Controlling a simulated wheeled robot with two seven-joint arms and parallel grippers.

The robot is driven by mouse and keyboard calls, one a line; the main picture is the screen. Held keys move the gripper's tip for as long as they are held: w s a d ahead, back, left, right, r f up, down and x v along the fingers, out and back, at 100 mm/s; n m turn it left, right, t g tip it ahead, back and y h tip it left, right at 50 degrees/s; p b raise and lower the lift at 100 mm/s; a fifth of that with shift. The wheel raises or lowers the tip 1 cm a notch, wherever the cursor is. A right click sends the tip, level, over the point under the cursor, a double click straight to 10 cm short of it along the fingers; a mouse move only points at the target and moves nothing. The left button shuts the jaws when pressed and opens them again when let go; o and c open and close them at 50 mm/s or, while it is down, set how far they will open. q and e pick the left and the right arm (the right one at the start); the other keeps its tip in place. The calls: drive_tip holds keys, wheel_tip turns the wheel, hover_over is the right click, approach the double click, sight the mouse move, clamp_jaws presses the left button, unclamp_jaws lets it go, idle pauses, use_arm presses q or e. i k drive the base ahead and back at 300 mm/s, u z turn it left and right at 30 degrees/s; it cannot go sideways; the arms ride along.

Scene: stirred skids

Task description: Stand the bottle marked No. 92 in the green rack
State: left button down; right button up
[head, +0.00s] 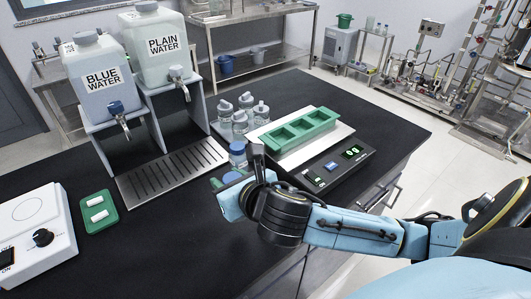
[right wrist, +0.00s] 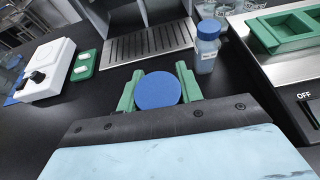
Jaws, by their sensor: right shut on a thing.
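My right gripper (head: 232,180) is shut on a blue-capped bottle; in the right wrist view its blue cap (right wrist: 159,90) sits between the two green fingers. The bottle's body and any number on it are hidden beneath the cap and gripper. The green rack (head: 276,142) has open compartments and rests on a pale plate, right of and behind my gripper. Its near corner also shows in the right wrist view (right wrist: 262,36). My left gripper is not in view.
Another blue-capped bottle (head: 238,153) stands just beyond my gripper, its label unreadable. Several clear stoppered bottles (head: 225,110) stand behind it. A drip grate (head: 172,172) lies left under two water tanks. A black control panel (head: 335,170) fronts the plate.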

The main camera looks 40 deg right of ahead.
sight(281, 141)
drive_tip(key=k, duration=0.4)
drive_tip(key=u, duration=2.6)
drive_tip(key=k, duration=1.85)
drive_tip(key=z, duration=1.75)
